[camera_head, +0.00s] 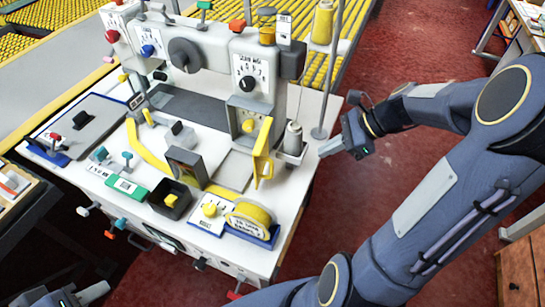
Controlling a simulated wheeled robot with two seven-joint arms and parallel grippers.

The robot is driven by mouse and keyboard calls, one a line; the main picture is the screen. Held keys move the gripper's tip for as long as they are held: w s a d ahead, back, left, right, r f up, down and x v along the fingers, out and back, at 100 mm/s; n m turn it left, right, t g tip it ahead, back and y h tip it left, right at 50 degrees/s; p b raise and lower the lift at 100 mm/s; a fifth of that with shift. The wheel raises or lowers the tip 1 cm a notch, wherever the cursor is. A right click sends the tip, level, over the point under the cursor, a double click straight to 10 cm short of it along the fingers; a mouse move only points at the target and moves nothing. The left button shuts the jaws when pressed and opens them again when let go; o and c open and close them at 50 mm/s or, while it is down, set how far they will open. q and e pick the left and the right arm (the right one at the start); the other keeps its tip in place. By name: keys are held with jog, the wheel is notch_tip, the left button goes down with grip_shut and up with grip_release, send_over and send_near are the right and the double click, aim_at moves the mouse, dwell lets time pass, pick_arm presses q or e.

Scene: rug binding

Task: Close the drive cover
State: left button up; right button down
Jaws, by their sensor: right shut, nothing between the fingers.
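A yellow hinged cover (262,153) stands swung out, open, at the right front of the white sewing machine (247,60). It looks like the drive cover. Beside it, a grey housing (246,118) with a yellow knob shows on the machine's column. My right gripper (325,150) is shut and empty, just right of the table edge, apart from the cover and beside a spool stand.
A grey thread cone (292,139) and a tall metal pole (326,90) stand between the cover and my right gripper. A yellow tape roll (250,215), a dark open box (170,198) and a tilted grey box (187,165) crowd the table front.

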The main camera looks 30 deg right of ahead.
jog(key=a+r+x, duration=0.2)
jog(key=x, duration=0.9)
jog(key=shift+w+a+f, duration=0.2)
jog(key=shift+w+f, duration=0.1)
jog(key=shift+w, duration=0.2)
jog(key=shift+a, duration=0.1)
